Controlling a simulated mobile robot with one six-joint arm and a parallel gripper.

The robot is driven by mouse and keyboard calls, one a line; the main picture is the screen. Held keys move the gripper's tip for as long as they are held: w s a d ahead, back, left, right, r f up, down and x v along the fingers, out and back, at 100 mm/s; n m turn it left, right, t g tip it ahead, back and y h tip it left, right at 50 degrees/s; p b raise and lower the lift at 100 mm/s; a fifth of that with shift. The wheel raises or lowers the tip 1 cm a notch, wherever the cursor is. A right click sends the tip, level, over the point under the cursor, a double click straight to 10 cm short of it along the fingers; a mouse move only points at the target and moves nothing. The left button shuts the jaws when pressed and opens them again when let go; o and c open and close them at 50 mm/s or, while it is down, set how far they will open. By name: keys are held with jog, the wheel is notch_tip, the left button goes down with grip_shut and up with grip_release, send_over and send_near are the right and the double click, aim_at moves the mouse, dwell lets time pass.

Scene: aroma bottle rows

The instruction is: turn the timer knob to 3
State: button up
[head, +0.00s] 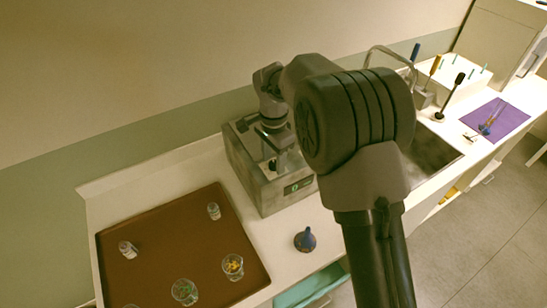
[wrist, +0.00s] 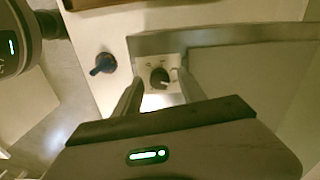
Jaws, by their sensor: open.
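The timer knob (wrist: 159,77) is a dark round knob on a pale dial plate (wrist: 153,62) in the wrist view. The dial's marks and the knob's pointer are too small to read. My gripper (wrist: 160,78) is open, with one finger at the left and one at the right of the knob in the picture. I cannot tell whether either finger touches it. In the head view my gripper (head: 281,157) reaches down over the grey box-shaped machine (head: 240,162), which has a small green display (head: 298,186) on its front. The knob cannot be made out clearly there.
A brown tray (head: 165,235) with several small glass jars lies left of the machine. A sink (head: 430,152), upright tools and a purple mat (head: 496,120) are to the right.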

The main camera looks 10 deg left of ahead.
aim_at(274, 163)
notch_tip(274, 163, up, 18)
jog(key=p, duration=0.4)
jog(key=shift+f, duration=0.25)
jog(key=s+d+f+n+t+y+b, duration=0.2)
jog(key=s+d+f+n+t+b, duration=0.1)
jog(key=s+d+b, duration=1.2)
jog(key=s+d+f+n+t+b, duration=0.1)
jog(key=s+d+f+t+b, duration=0.1)
jog(key=s+f, duration=0.8)
jog(key=s, duration=0.2)
jog(key=shift+s+n+t+b, duration=0.35)
jog(key=shift+n+t, duration=0.05)
jog(key=shift+f, duration=0.1)
